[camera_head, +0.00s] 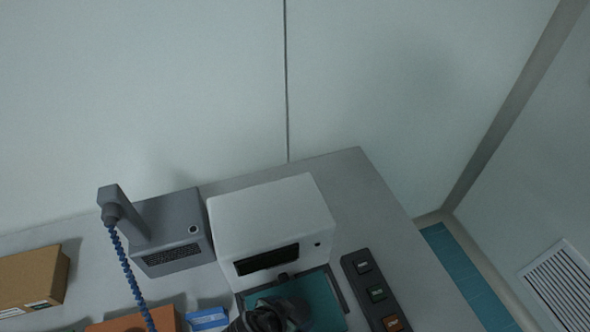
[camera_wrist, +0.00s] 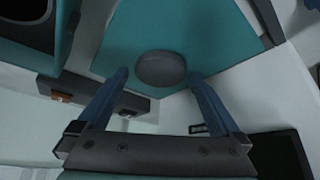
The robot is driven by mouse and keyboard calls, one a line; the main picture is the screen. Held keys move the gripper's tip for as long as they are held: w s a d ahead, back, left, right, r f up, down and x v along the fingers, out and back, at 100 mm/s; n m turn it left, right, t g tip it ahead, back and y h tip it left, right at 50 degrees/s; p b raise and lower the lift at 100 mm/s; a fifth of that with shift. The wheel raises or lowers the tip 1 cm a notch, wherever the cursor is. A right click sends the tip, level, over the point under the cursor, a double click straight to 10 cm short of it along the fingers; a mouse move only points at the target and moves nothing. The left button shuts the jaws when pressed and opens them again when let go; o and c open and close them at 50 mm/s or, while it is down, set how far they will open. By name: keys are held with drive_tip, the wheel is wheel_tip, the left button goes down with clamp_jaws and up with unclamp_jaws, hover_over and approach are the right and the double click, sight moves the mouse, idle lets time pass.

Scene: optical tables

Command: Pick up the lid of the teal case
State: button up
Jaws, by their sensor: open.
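The teal lid (camera_wrist: 215,35) shows in the wrist view as a flat panel with a round dark grey knob (camera_wrist: 160,68). In the head view a teal surface (camera_head: 323,297) with a dark edge lies in front of the white instrument, partly hidden by my dark gripper and wrist (camera_head: 272,314). In the wrist view my gripper (camera_wrist: 157,78) is open, its two blue fingers apart on either side of the knob. I see a gap between each finger and the knob. The case below the lid cannot be made out.
A white instrument (camera_head: 270,220) with a dark slot stands right behind. A dark button box (camera_head: 375,290) lies to the right. A grey device (camera_head: 170,235) with a blue segmented hose (camera_head: 127,270), a cardboard box (camera_head: 32,278), an orange item (camera_head: 135,322) and a blue-white box (camera_head: 207,319) are left.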

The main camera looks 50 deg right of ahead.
drive_tip(key=shift+d+f, duration=0.35)
drive_tip(key=shift+f, duration=0.25)
drive_tip(key=shift+c, duration=0.3)
drive_tip(key=shift+w, duration=0.1)
drive_tip(key=c, duration=1.3)
drive_tip(key=shift+r, duration=0.1)
drive_tip(key=shift+c, duration=0.2)
